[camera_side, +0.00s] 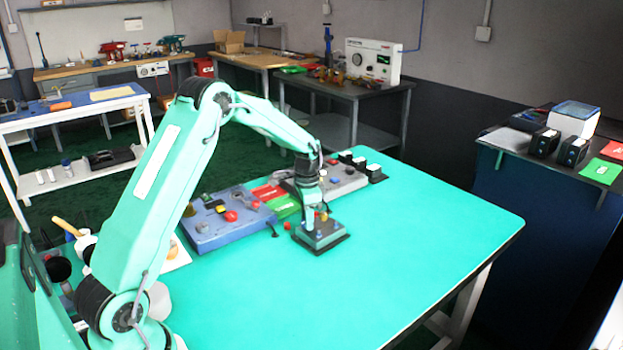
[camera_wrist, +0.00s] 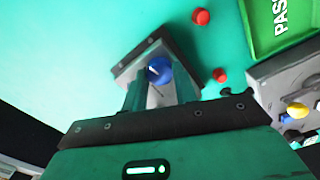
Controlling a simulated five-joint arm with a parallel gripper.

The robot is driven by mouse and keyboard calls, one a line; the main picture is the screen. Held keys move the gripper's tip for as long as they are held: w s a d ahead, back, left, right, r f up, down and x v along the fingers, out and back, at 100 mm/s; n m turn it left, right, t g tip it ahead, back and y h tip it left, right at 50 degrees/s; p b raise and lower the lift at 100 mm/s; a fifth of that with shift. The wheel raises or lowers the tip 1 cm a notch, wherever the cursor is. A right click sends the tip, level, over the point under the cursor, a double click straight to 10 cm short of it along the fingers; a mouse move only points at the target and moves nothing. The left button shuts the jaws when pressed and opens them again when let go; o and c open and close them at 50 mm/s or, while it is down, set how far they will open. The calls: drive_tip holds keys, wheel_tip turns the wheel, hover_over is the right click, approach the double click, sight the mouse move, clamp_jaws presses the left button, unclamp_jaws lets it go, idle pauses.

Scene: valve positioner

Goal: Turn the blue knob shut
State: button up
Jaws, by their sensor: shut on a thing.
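The blue knob (camera_wrist: 160,70) shows in the wrist view, with a white pointer line on its top. It sits on a small grey plate-like block (camera_wrist: 128,68). My gripper (camera_wrist: 160,84) is shut on the knob, one finger on each side of it. In the side view, my gripper (camera_side: 316,214) points down over the block (camera_side: 321,238), which stands on the green table. The knob is mostly hidden by the fingers there.
A blue-grey control box (camera_side: 215,235) stands left of the block on the table (camera_side: 430,240). Two small red caps (camera_wrist: 201,17) (camera_wrist: 220,75) lie near the block. A green PASS tray (camera_wrist: 265,30) and a grey box (camera_wrist: 290,85) are close by. The table's right side is clear.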

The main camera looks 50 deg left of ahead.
drive_tip(key=shift+r+m, duration=0.15)
drive_tip(key=shift+m, duration=0.75)
drive_tip(key=o, duration=1)
drive_tip(key=shift+c, duration=0.2)
drive_tip(key=shift+r, duration=3.85)
